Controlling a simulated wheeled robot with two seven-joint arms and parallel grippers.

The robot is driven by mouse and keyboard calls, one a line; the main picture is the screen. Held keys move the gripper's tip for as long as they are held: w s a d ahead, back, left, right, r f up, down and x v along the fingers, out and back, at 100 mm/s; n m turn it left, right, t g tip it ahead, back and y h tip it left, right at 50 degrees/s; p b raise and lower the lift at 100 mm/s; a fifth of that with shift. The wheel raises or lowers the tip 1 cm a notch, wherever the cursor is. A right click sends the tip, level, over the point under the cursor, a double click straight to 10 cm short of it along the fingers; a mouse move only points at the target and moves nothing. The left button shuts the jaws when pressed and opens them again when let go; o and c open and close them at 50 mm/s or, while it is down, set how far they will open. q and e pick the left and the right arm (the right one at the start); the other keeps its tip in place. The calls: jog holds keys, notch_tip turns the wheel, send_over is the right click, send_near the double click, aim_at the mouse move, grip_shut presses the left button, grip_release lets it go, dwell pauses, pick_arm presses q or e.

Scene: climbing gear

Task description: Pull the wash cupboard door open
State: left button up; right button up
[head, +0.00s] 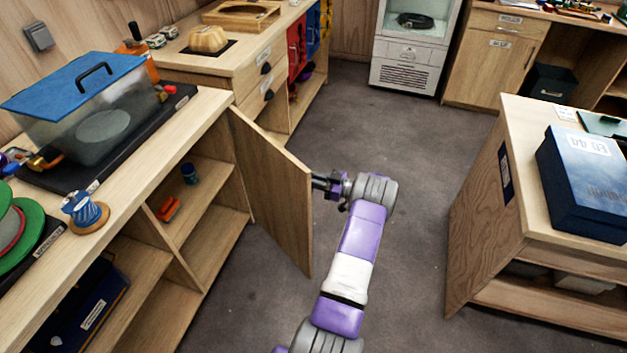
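The wash cupboard door (272,188) is a pale wooden panel under the left counter. It stands swung well out from the cupboard front, hinged at its far side, with its inner face towards me. The open cupboard (205,200) shows shelves with a dark blue cup and an orange-red item. My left arm, purple and grey, reaches up from the bottom middle. My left gripper (322,184) points left at the door's free edge, near its upper part. Its fingertips are partly hidden by the door, and no handle shows. My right gripper is out of view.
The counter holds a clear tub with a blue lid (85,95) and a spool (84,212). At right a wooden unit (490,220) carries a dark blue box (588,182). Grey floor (400,140) lies clear between them. A glass-fronted white cabinet (405,75) stands at the back.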

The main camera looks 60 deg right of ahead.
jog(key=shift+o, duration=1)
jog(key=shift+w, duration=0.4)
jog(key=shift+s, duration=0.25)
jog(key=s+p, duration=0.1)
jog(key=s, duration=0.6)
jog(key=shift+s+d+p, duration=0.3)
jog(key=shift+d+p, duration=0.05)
